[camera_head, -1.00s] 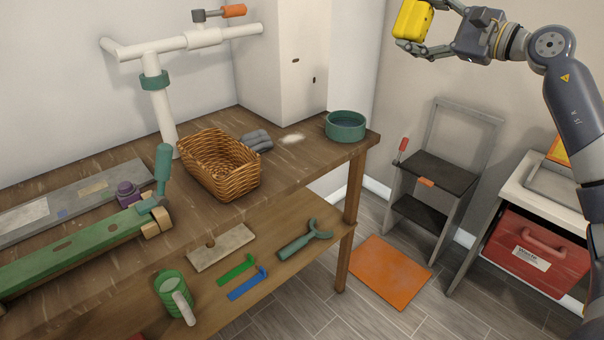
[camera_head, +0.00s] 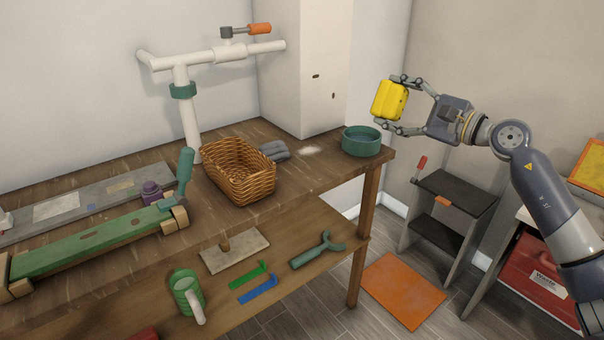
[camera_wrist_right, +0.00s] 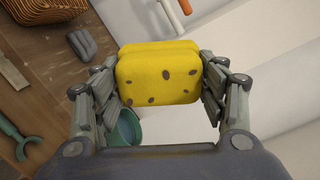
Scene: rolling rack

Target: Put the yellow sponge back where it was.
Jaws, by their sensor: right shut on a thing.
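My right gripper (camera_head: 402,105) is shut on the yellow sponge (camera_head: 388,100) and holds it in the air, above and just right of the bench's far right corner. In the right wrist view the sponge (camera_wrist_right: 160,75) has dark spots and sits between both fingers. A pale dusty patch (camera_head: 309,150) lies on the bench (camera_head: 310,178) between a grey ribbed thing (camera_head: 274,151) and a green round bowl (camera_head: 362,142). The bowl is below and left of the held sponge. My left gripper is not in view.
A wicker basket (camera_head: 238,172) stands mid-bench. A white pipe stand (camera_head: 190,110) rises behind it, and a white box column (camera_head: 318,65) stands at the back. A grey shelf (camera_head: 440,215) and a red case (camera_head: 535,275) are on the right.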

